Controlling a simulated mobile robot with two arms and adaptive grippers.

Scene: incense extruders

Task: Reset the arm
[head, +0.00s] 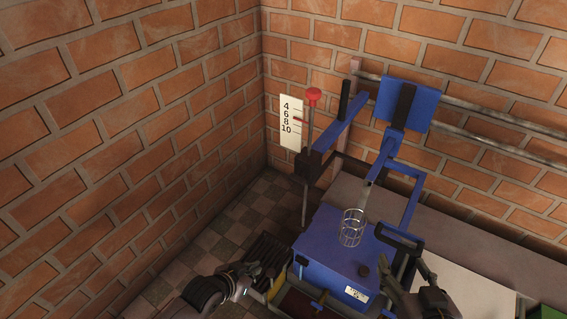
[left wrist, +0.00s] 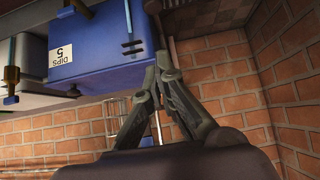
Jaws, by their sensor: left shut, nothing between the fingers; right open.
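My left gripper (head: 262,272) is low in the head view, left of the blue box (head: 330,248). In the left wrist view my left gripper (left wrist: 163,62) is shut, its fingertips together with nothing between them, in front of the blue box's edge (left wrist: 95,50). I cannot tell whether it touches the box. My right gripper (head: 402,264) is open and empty at the right side of the blue box. Part of it is hard to make out against the dark parts there.
A wire basket (head: 352,228) hangs over the blue box. A lever with a red knob (head: 314,96) stands beside a numbered scale plate (head: 291,124). A blue frame arm (head: 412,200) rises behind. Brick walls close the left and back. Tiled floor (head: 205,240) shows at the left.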

